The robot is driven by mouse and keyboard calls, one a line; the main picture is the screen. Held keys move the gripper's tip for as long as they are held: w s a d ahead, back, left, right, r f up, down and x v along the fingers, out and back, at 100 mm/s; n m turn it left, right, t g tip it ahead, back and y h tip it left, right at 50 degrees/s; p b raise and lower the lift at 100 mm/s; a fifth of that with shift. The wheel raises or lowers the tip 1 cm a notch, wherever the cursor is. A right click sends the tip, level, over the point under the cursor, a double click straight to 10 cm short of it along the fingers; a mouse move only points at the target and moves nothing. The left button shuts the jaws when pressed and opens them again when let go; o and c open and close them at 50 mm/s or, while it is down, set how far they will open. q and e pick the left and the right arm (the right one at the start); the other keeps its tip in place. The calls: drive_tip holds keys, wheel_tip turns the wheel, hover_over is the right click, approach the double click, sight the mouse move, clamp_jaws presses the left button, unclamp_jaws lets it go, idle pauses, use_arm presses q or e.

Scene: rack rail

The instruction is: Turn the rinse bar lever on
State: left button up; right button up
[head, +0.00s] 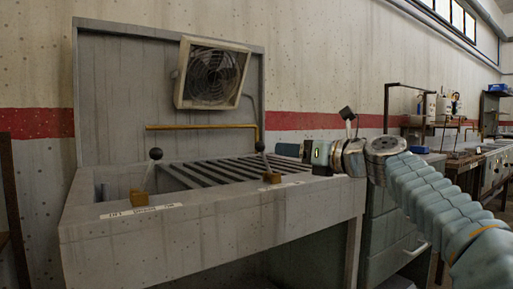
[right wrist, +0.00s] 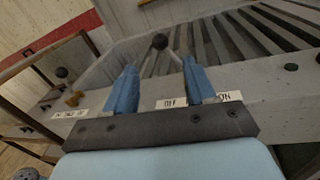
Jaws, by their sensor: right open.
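A lever with a black ball knob (head: 260,146) and brass base (head: 271,178) stands on the right part of the grey sink bench's front ledge, leaning left. Its knob (right wrist: 160,41) also shows in the right wrist view, beyond and between my fingers, above the OFF label (right wrist: 172,103); the ON label (right wrist: 224,96) is to the right. A second lever (head: 154,155) stands further left, leaning right. I cannot read which is named the rinse bar. My right gripper (head: 288,149) is open, just right of the right lever; its blue fingers (right wrist: 160,86) hold nothing. Contact cannot be told.
The grey bench (head: 210,224) has a slatted grate (head: 225,170) behind the levers. A brass pipe (head: 200,127) and a framed fan (head: 212,76) are at the back panel. A drawer cabinet (head: 400,225) stands to the right. The air above the ledge between the levers is clear.

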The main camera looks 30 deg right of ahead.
sight(264, 148)
drive_tip(key=p+x, duration=0.2)
drive_tip(key=x, duration=0.9)
drive_tip(key=shift+w, duration=0.15)
clamp_jaws()
